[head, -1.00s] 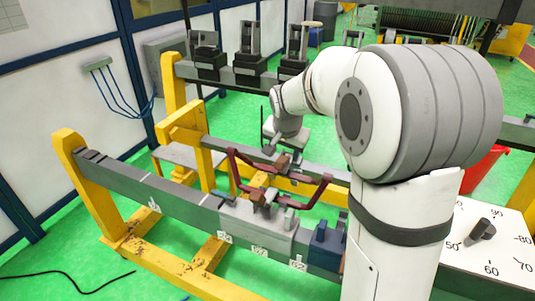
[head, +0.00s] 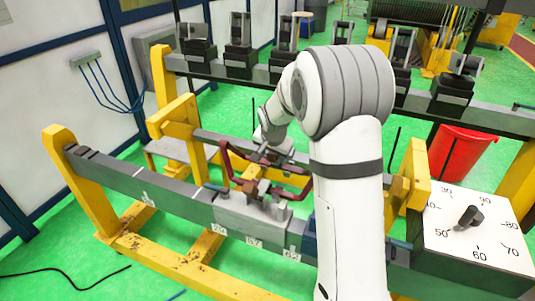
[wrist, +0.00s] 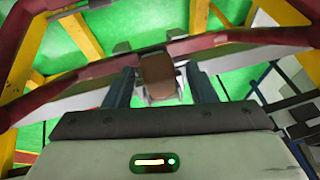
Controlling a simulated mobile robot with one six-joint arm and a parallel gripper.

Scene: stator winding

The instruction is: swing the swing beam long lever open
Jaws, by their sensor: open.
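A dark red, bent lever frame (head: 232,171) stands over the grey clamp block on the front beam in the head view. I cannot tell which of its bars is the long lever. In the wrist view a dark red bar (wrist: 230,42) runs across the picture just beyond my gripper. My gripper (wrist: 160,72) is open, with one blue-grey finger on each side of a brown block (wrist: 158,73) on that bar. I cannot tell whether the fingers touch it. In the head view my wrist hangs above the lever frame, and my arm hides part of its right side.
The grey front beam (head: 120,180) rests on yellow stands (head: 80,175). A rear beam (head: 340,82) carries several dark fixtures. At right are a red bin (head: 460,152) and a white dial panel (head: 490,240) with a black knob.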

